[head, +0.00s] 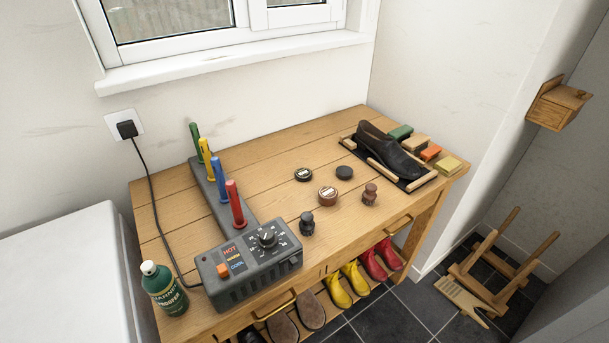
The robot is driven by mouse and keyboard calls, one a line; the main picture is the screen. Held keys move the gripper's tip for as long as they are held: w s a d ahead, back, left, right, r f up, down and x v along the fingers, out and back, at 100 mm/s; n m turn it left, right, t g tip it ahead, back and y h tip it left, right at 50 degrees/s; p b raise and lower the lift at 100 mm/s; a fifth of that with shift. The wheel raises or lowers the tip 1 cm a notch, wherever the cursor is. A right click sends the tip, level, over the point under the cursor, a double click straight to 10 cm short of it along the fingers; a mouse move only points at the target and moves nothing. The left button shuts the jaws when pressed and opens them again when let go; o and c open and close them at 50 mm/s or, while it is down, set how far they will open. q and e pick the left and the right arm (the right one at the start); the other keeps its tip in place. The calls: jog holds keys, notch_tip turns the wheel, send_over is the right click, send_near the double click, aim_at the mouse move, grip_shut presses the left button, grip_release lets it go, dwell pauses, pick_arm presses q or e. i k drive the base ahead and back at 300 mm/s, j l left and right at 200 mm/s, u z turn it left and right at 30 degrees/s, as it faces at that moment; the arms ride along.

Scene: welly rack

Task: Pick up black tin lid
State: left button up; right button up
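Two small dark round pieces lie apart on the wooden bench. The left one is a black disc with a pale label on top (303,174), which looks like the black tin lid. The right one is a plain black disc (344,172), which looks like an open tin. At this size I cannot tell for sure which is lid and which is tin. A brown tin with a pale label (327,195) sits just in front of them. Neither of my grippers is in view, and nothing touches these pieces.
The wooden bench (272,153) has clear space behind the tins. A grey dryer (248,268) with coloured posts is left; a black shoe (387,151) on a tray is right. A green bottle (163,288) stands front left.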

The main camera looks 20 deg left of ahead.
aim_at(302, 174)
jog(key=i+l+u, duration=0.4)
jog(key=l, duration=0.15)
jog(key=i+l+u, duration=0.2)
jog(key=l, duration=0.15)
jog(key=i+l+u, duration=0.15)
jog(key=l, duration=0.2)
